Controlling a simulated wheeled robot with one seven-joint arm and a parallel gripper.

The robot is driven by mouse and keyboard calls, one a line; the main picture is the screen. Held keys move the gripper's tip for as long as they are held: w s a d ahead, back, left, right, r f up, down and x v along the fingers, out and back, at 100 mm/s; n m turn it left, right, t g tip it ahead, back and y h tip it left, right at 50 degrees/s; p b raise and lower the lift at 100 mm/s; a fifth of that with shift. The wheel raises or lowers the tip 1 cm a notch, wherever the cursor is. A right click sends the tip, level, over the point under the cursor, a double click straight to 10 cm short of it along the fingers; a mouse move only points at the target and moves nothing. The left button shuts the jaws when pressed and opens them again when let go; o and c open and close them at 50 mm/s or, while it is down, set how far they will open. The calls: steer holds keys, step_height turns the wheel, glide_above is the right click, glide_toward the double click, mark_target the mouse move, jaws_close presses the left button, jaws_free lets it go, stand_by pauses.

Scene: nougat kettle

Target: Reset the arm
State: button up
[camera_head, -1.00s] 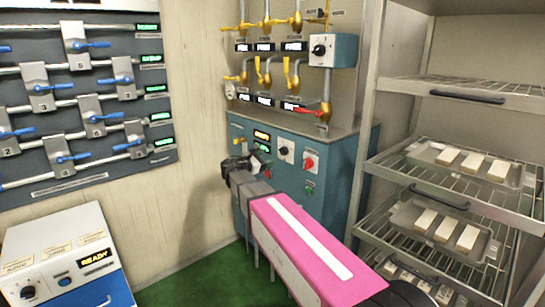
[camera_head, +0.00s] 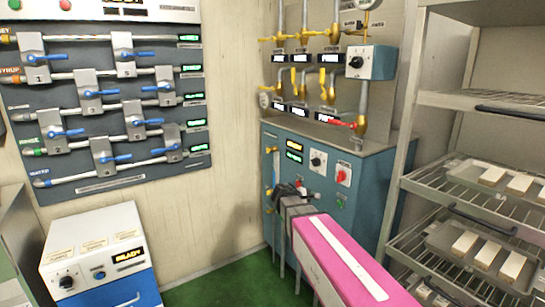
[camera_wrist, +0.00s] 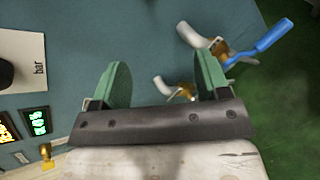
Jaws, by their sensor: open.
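My arm with its pink cover reaches from the lower right of the head view toward the blue control cabinet (camera_head: 325,160). My gripper (camera_head: 283,190) is in front of the cabinet's left part, small and partly hidden by the wrist. In the wrist view my gripper (camera_wrist: 160,85) shows two green fingers spread apart with nothing between them. A valve with a blue lever (camera_wrist: 262,42) lies beyond the right finger, apart from it. A brass fitting (camera_wrist: 180,92) shows behind the gap, near the right finger.
Wire racks with trays of pale blocks (camera_head: 465,245) stand close on the right. A white and blue machine (camera_head: 100,255) stands at lower left. A valve panel (camera_head: 110,100) hangs on the left wall. Green floor (camera_head: 235,285) is open between.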

steer(key=s+d+f+m+g+y, duration=0.1)
steer(key=s+f+m+g+y, duration=0.4)
steer(key=s+f+m+y, duration=0.6)
steer(key=s+f+m, duration=0.3)
steer(key=s+f, duration=0.2)
steer(key=s, duration=0.2)
steer(key=shift+s+d, duration=0.15)
steer(key=shift+s, duration=0.15)
